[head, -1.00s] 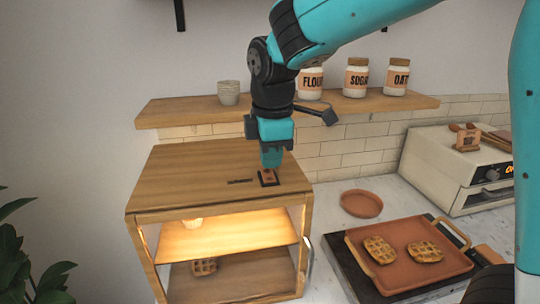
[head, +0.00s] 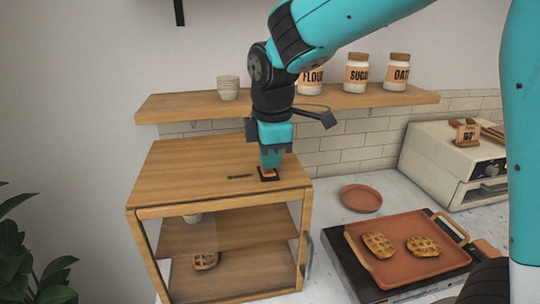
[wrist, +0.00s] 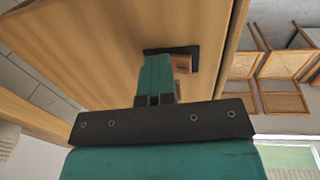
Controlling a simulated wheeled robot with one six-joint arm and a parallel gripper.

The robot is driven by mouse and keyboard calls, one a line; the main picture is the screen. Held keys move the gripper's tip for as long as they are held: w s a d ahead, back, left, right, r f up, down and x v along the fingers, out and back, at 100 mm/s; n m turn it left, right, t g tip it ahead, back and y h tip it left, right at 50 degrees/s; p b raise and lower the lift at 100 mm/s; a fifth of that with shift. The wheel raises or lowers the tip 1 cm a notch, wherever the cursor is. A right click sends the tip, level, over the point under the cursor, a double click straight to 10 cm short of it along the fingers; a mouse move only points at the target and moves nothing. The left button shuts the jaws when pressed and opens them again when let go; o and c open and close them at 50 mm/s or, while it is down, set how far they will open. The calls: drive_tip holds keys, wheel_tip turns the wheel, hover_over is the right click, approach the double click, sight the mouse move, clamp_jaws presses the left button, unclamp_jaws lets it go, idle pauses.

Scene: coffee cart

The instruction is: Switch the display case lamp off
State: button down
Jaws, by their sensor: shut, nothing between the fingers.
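The wooden display case (head: 215,210) stands at the left of the counter, and its inside is dark, with no lamp glow. A small switch with a black base plate (head: 263,178) and an orange-brown rocker is on the case top near its right edge; it also shows in the wrist view (wrist: 182,64). My gripper (head: 270,166) is shut and empty, pointing down with its fingertips at the switch. In the wrist view the shut fingers (wrist: 156,75) cover part of the switch. I cannot tell whether they still touch it.
Inside the case are a waffle (head: 205,261) and a pale cup (head: 192,218). A shelf (head: 180,108) behind holds jars (head: 356,74) and stacked cups (head: 228,88). Right of the case are a terracotta plate (head: 361,198), a waffle tray (head: 400,277) and an oven (head: 440,165).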

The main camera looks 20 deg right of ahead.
sight(272, 172)
drive_tip(key=shift+s+a+f, duration=0.15)
drive_tip(key=shift+s, duration=0.6)
wheel_tip(272, 172, up, 4)
drive_tip(key=p, duration=0.4)
drive_tip(key=shift+s+r, duration=0.15)
drive_tip(key=shift+r, duration=0.05)
wheel_tip(272, 172, up, 10)
drive_tip(key=s+b, duration=0.1)
drive_tip(key=b, duration=0.1)
drive_tip(key=shift+s+a+f, duration=0.15)
drive_tip(key=shift+w+a+b, duration=0.25)
drive_tip(key=shift+w+b, duration=0.1)
drive_tip(key=shift+w, duration=0.4)
